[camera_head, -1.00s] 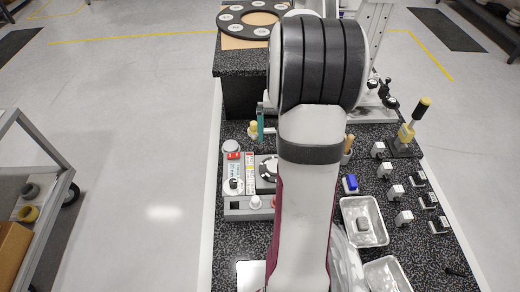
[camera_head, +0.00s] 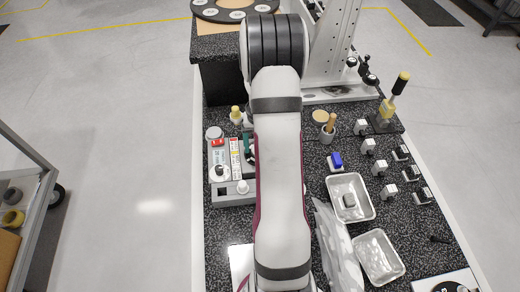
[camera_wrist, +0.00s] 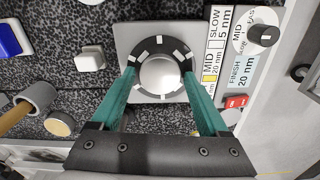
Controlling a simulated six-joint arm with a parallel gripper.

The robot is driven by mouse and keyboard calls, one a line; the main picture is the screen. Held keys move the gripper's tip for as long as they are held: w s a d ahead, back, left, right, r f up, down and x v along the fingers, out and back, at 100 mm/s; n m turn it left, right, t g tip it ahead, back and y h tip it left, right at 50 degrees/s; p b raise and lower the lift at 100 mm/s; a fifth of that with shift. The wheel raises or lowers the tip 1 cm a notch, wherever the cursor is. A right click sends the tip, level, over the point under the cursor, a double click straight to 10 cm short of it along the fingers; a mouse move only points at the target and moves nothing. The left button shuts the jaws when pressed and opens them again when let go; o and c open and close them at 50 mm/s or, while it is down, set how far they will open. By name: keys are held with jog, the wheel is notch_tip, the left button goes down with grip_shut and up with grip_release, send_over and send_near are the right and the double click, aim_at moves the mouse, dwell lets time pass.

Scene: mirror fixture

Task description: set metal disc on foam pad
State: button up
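A shiny metal disc (camera_wrist: 160,76) lies inside a black ring with white marks (camera_wrist: 153,46), on a grey plate (camera_wrist: 123,35), in the wrist view. My gripper (camera_wrist: 159,74) is open above it, with one green fingertip on each side of the disc, over the ring. I cannot tell whether the fingertips touch the disc. In the head view one green finger (camera_head: 248,146) shows beside my arm, which hides the disc. I cannot identify the foam pad for sure; a white plate with a black round part (camera_head: 425,286) is cut off at the bottom right.
A control panel (camera_head: 230,188) with knobs and a red switch stands left of my arm. Right of my arm are a metal tray holding a grey block (camera_head: 350,201), an empty tray (camera_head: 379,257), a blue-topped block (camera_head: 337,159), a cup with a wooden handle (camera_head: 328,132) and several white-topped pieces.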

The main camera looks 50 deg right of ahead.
grip_shut()
jog(key=shift+r, duration=0.2)
notch_tip(320, 180, up, 4)
jog(key=shift+f, duration=0.15)
jog(key=s+d+r, duration=0.2)
jog(key=s+r, duration=0.4)
jog(key=s, duration=0.5)
jog(key=s+a+f, duration=0.1)
jog(key=f, duration=0.3)
jog(key=s+a+f, duration=0.1)
jog(key=f, duration=0.4)
jog(key=s+a+f, duration=0.1)
jog(key=a+f, duration=0.1)
jog(key=f, duration=0.2)
jog(key=shift+f, duration=0.3)
